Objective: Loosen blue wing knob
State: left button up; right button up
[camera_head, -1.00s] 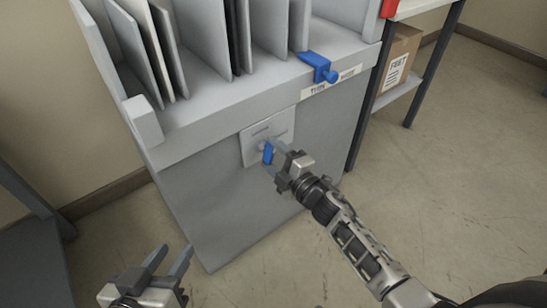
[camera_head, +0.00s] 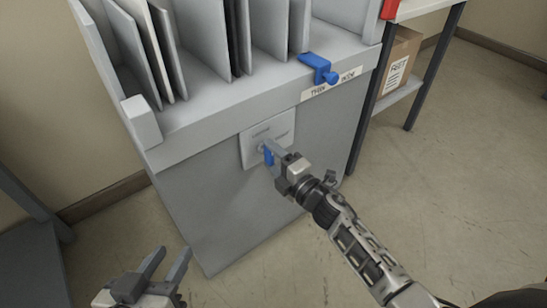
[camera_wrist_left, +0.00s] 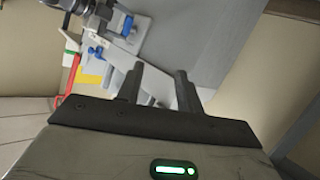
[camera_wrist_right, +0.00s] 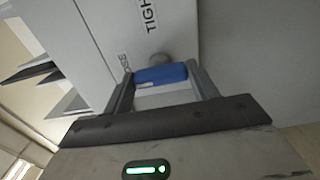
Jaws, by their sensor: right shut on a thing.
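The blue wing knob (camera_head: 268,155) sits on a light plate (camera_head: 256,133) on the front of the grey cabinet. My right gripper (camera_head: 272,154) is at the knob, one finger on each side, shut on it. In the right wrist view the knob (camera_wrist_right: 161,74) lies crosswise between the two fingertips, with its round hub behind it. The plate there carries lettering, partly cut off, that starts with "TIGH". My left gripper (camera_head: 168,262) is open and empty, low at the left, apart from the cabinet; its two spread fingers also show in the left wrist view (camera_wrist_left: 158,88).
A blue clamp (camera_head: 320,68) sits on the cabinet's upper ledge beside a printed label (camera_head: 332,84). Upright grey panels (camera_head: 215,38) stand in slots above. A shelf with a cardboard box (camera_head: 400,58) is at the right. The floor at the right is clear.

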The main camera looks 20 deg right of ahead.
jog(key=o, duration=1)
jog(key=shift+c, duration=0.2)
pick_arm(q)
jog(key=shift+w+r, duration=0.1)
jog(key=shift+a+f+g+y+p, duration=0.2)
jog(key=shift+f+p, duration=0.25)
jog(key=shift+p, duration=0.15)
jog(key=shift+a+f+g+y+p, duration=0.2)
jog(key=shift+f+p, duration=0.2)
jog(key=shift+p, duration=0.2)
pick_arm(e)
jog(key=v, duration=1.6)
